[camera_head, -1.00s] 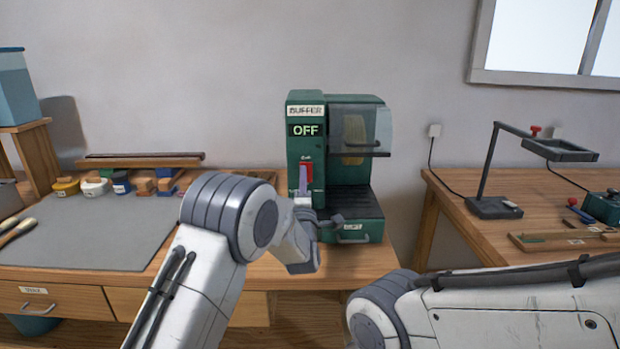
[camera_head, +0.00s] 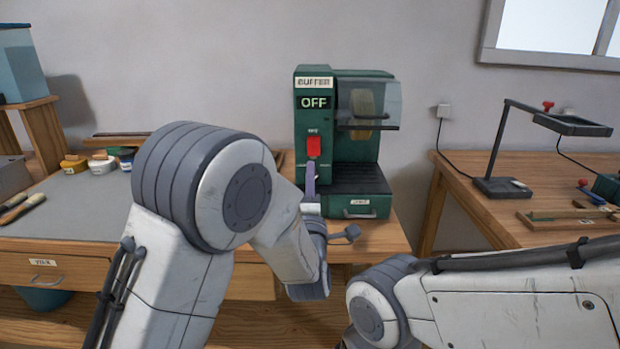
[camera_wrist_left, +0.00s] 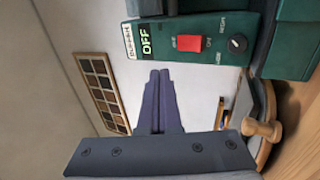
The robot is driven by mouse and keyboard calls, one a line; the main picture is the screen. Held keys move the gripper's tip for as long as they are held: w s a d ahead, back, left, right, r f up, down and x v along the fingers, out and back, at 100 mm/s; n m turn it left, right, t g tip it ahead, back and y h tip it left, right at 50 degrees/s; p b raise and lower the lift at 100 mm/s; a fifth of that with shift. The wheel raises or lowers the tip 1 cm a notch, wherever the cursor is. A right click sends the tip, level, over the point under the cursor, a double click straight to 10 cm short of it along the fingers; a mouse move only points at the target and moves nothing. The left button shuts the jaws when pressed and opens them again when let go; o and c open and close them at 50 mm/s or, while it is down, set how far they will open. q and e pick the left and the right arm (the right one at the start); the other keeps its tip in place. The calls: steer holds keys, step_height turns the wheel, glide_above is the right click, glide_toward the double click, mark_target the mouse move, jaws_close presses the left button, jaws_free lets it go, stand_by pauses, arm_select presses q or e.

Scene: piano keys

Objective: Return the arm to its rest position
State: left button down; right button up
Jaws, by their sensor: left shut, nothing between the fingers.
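My left gripper (camera_head: 310,178) is shut and empty. Its purple-grey fingers point up in front of the green buffer machine (camera_head: 362,150), just below the machine's red switch (camera_head: 313,147). A gap between fingers and switch is hard to judge in the head view. In the left wrist view the closed fingers (camera_wrist_left: 158,98) lie apart from the red switch (camera_wrist_left: 189,43) in the picture. The buffer's sign (camera_head: 314,102) reads OFF. My left arm is bent, its large elbow joint near the head camera. My right arm shows at the lower right; its gripper is out of view.
A left workbench (camera_head: 60,222) carries jars and brushes. A right wooden table (camera_head: 470,200) holds a black lamp (camera_head: 500,187) and a wooden tray (camera_head: 560,220). A gap separates the two. In the left wrist view a wooden knob (camera_wrist_left: 262,131) shows at the right.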

arm_select(q)
steer(key=shift+s, duration=0.15)
steer(key=s+a+f+m+g+h, duration=0.1)
steer(key=s+a+f+m+g, duration=0.1)
steer(key=a+f+m+g, duration=0.4)
steer(key=s+a+f+m+g, duration=0.1)
steer(key=a+f+m+g, duration=0.25)
steer(key=f, duration=0.35)
steer(key=s+a+f+m+g, duration=0.3)
steer(key=s+g, duration=0.1)
steer(key=s, duration=0.3)
steer(key=s+a+f+m+g+y, duration=0.1)
steer(key=s+a+f+m+g, duration=0.15)
steer(key=s, duration=0.45)
steer(key=s+a+f+m+g, duration=0.2)
steer(key=s+f+m+g, duration=0.15)
steer(key=s, duration=0.35)
steer(key=s+d+r+m+g+h, duration=0.1)
steer(key=s+d+r+m+g, duration=0.15)
steer(key=s+d, duration=0.45)
steer(key=s+d+r+m+g, duration=0.1)
steer(key=s+d+r+m, duration=0.3)
steer(key=s+d, duration=0.25)
step_height(320, 180, up, 17)
steer(key=p, duration=1.7)
steer(key=shift+w+p, duration=0.3)
steer(key=shift+p, duration=0.05)
